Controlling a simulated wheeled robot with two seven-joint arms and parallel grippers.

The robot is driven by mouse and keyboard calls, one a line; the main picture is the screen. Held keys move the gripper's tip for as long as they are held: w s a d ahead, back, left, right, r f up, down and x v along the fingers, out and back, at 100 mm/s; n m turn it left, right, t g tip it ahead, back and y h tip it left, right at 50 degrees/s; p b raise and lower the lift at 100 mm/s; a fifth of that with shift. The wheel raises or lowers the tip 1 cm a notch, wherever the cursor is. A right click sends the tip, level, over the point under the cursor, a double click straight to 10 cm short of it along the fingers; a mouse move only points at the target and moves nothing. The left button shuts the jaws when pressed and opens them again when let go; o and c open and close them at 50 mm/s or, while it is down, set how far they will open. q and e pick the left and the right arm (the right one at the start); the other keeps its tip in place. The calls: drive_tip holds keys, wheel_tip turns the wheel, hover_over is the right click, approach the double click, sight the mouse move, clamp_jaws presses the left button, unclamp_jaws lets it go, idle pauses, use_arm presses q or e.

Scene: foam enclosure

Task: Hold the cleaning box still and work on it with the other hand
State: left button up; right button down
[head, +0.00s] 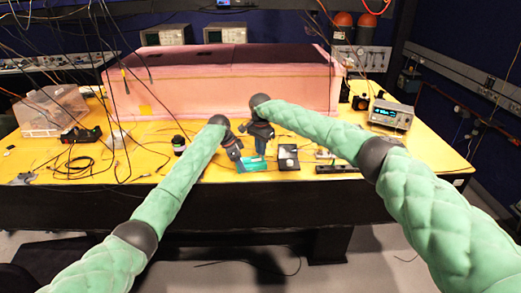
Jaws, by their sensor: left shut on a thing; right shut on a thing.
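A small teal box (254,164), which I take to be the cleaning box, is near the front edge of the yellow table. My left gripper (237,157) points down at its left end and is shut on it, covering that end. My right gripper (261,139) is just above and behind the box. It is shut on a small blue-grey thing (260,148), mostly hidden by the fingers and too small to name. I cannot tell whether this thing touches the box.
A black device (288,157) sits close to the right of the box. Loose black cables (80,165) and a dark jar (178,145) lie to the left. A large pink foam enclosure (220,85) stands behind. A meter (391,116) is at right. Bare yellow table (140,165) shows at left.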

drive_tip(key=shift+r, duration=2.75)
use_arm(q)
drive_tip(key=o, duration=1.2)
drive_tip(key=shift+c, duration=0.2)
drive_tip(key=shift+r, duration=0.15)
